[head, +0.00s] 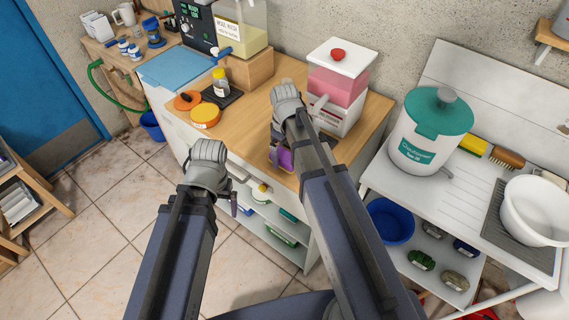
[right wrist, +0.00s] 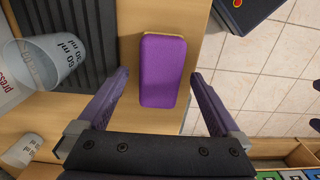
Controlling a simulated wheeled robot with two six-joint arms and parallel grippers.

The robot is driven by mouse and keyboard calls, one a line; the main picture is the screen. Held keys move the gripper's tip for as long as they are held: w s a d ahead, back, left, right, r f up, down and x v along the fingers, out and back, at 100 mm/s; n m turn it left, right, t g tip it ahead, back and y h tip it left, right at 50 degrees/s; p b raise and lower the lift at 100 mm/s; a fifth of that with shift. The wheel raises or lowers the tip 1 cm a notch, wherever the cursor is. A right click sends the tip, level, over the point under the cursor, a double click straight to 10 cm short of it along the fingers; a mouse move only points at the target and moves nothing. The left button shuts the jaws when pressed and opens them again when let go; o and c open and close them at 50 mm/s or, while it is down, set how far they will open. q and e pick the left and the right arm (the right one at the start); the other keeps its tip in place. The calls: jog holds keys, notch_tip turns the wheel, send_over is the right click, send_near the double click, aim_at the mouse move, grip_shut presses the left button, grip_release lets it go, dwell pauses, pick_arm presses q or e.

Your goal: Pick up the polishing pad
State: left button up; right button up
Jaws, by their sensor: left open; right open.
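The polishing pad, a purple block with a tan edge, lies on the wooden counter near its front edge in the right wrist view (right wrist: 163,72). In the head view only a purple patch of it (head: 286,158) shows beside my right arm. My right gripper (head: 281,152) is open over the pad. In the right wrist view its two fingers (right wrist: 160,76) stand either side of the pad, with a gap on each side; I cannot tell how far above the counter they are. My left gripper (head: 238,203) is open and empty, out over the floor in front of the cabinet.
A pink-filled dispenser (head: 337,85) stands behind my right gripper. Orange lids (head: 205,115), a small yellow-capped bottle (head: 220,82) and a dark tray sit left on the counter. Measuring cups (right wrist: 48,62) show left of the pad. A teal-lidded white tub (head: 430,130) stands right.

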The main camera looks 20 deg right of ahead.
aim_at(285, 155)
notch_tip(285, 155, down, 2)
jog(key=shift+f+b, duration=0.15)
jog(key=shift+b, duration=0.5)
pick_arm(q)
notch_tip(285, 155, down, 2)
jog(key=shift+f, duration=0.1)
pick_arm(e)
jog(key=c, duration=1.4)
pick_arm(q)
notch_tip(285, 155, up, 10)
jog(key=p, duration=1)
pick_arm(e)
notch_tip(285, 155, up, 10)
jog(key=shift+r, duration=0.1)
